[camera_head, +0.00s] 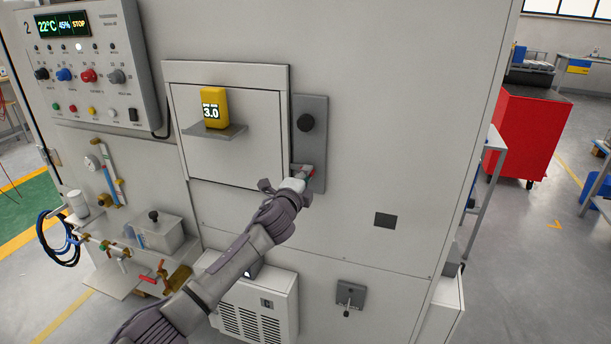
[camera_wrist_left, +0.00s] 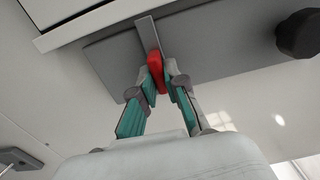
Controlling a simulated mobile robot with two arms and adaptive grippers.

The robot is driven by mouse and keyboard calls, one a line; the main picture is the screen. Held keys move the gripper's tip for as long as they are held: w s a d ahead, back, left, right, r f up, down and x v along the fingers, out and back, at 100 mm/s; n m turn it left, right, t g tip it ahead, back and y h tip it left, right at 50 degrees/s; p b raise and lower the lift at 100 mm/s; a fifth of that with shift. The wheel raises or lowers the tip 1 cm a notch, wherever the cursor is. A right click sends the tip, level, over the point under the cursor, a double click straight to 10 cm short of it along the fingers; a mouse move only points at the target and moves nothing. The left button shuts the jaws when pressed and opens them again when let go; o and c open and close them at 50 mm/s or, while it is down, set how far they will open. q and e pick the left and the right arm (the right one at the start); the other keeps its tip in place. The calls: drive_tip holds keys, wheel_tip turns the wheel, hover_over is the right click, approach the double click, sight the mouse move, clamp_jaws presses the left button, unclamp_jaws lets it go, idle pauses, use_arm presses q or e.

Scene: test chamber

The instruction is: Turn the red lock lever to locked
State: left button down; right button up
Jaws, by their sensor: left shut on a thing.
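The red lock lever (camera_wrist_left: 155,68) sits on a grey plate (camera_head: 316,108) at the right edge of the square chamber door (camera_head: 233,160). My left gripper (camera_head: 304,174) is at the lower part of the plate. In the left wrist view its two fingers (camera_wrist_left: 158,85) are closed on either side of the red lever, touching it. A flat grey bar (camera_wrist_left: 148,35) runs from the red part across the plate. My right gripper is not in view.
A black round knob (camera_head: 306,123) sits on the plate above my gripper. A yellow box reading 3.0 (camera_head: 214,104) stands on a small shelf (camera_head: 215,132) on the door. A control panel (camera_head: 95,75) is at upper left; pipes and valves are at lower left. The panel right of the plate is mostly bare.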

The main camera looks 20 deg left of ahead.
use_arm(q)
drive_tip(key=c, duration=1.2)
unclamp_jaws()
drive_tip(key=s, duration=1.2)
drive_tip(key=shift+a, duration=0.2)
